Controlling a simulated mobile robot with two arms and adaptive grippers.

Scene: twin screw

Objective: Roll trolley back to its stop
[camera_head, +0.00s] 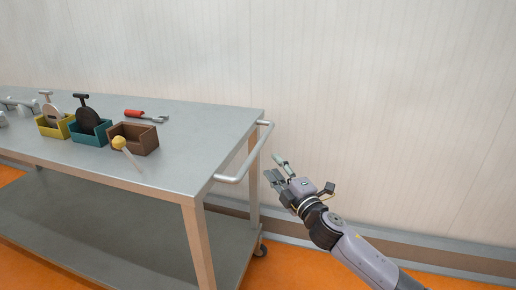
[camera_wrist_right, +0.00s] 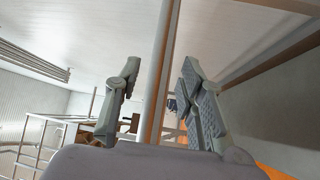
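The trolley (camera_head: 215,128) is a grey metal cart with a top deck and a lower shelf (camera_head: 120,225). Its silver push handle (camera_head: 258,152) sticks out from the right end. My right gripper (camera_head: 275,169) is just right of the handle in the head view, its fingers spread and pointing toward it. In the right wrist view the open fingers (camera_wrist_right: 160,64) stand either side of a long pale bar, with nothing clamped. Whether they touch the handle I cannot tell. The trolley's left end and any stop are out of view. My left gripper is not in view.
On the deck stand a yellow bin (camera_head: 54,129), a teal bin (camera_head: 90,135) and a brown bin (camera_head: 145,139). A pale wall (camera_head: 390,110) rises behind; orange floor (camera_head: 300,268) is clear at right.

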